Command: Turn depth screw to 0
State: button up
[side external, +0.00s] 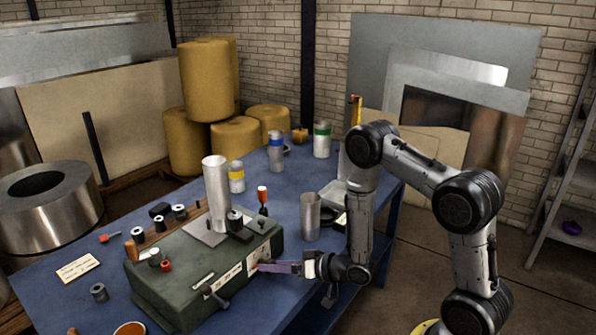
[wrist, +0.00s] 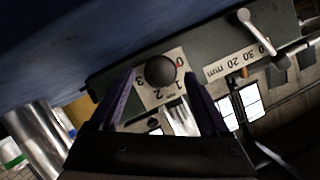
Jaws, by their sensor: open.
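The green machine (side external: 190,275) stands on the blue table with a white scale plate on its front. In the wrist view, a dark round knob (wrist: 160,70), which looks like the depth screw, sits on a white dial plate (wrist: 172,97) marked 0, 1, 2 and 3, with the 0 in red. No pointer on the knob can be made out. My gripper (wrist: 160,80) is open, its purple fingers on either side of the knob with gaps visible. In the side view my gripper (side external: 262,267) reaches the machine's front face from the right, hiding the knob.
A crank handle (wrist: 258,32) beside a millimetre scale (wrist: 236,64) lies right of the knob; it also shows in the side view (side external: 216,296). A metal pipe (side external: 216,195) stands on the machine. A metal cup (side external: 310,217) stands on the table behind my gripper.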

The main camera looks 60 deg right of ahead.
jog(key=v, duration=1.2)
jog(key=w+a+r+n+t+y, duration=0.1)
jog(key=w+a+r+n, duration=0.15)
jog(key=r, duration=0.45)
jog(key=w+a+r+n+t, duration=0.1)
jog(key=w+r+n, duration=0.1)
jog(key=w+r, duration=0.3)
jog(key=s+r+g+h, duration=0.1)
jog(key=s+r+h, duration=0.2)
jog(key=r, duration=1)
jog(key=shift+s+r+n+h, duration=0.3)
jog(key=shift+r+n+h, duration=0.05)
jog(key=shift+r+h, duration=0.05)
